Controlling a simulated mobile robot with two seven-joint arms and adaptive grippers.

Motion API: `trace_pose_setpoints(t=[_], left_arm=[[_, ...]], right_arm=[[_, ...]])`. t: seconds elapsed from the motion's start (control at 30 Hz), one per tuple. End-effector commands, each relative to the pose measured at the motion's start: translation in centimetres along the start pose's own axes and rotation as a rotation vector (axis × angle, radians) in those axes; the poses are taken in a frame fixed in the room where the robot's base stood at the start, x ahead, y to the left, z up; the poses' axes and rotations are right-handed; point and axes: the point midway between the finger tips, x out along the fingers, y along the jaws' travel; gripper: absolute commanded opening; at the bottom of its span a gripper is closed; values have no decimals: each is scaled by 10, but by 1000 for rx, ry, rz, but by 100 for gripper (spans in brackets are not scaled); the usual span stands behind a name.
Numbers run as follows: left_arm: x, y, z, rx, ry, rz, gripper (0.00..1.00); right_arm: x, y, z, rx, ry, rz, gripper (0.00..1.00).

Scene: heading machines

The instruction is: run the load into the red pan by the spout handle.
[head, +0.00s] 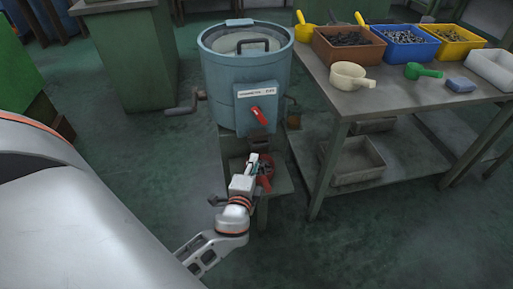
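A blue-grey drum (222,75) stands at the middle back with a white label on its front. A red handle (258,116) sticks out below the label, above the dark spout (257,140). The red pan (266,183) is low under the spout, on a small stand, and is partly hidden by my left gripper. My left gripper (254,161) is below the spout, in front of the pan and apart from the red handle. Its fingers are too small to tell open from shut, or whether they touch the pan. What lies in the pan cannot be made out. My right gripper is out of view.
A metal bench (385,98) on the right carries brown, blue and yellow bins of small parts, a cream scoop (350,76), a green scoop (422,71) and a blue block (460,84). A crank (184,106) juts from the drum's left side. The floor in front is clear.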

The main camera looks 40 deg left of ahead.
Motion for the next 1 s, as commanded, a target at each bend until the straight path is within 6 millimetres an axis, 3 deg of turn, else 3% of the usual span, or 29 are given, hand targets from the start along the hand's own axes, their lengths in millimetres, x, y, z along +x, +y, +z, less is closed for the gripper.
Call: trace_pose_setpoints(t=[0.23,0.83,0.93,1.0], left_arm=[[-26,0,0,0,-1,0,15],[-28,0,0,0,0,0,15],[-33,8,0,-23,13,25,15],[-44,24,0,-72,40,74,15]], right_arm=[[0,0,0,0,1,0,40],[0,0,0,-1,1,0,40],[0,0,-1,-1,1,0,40],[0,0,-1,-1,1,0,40]])
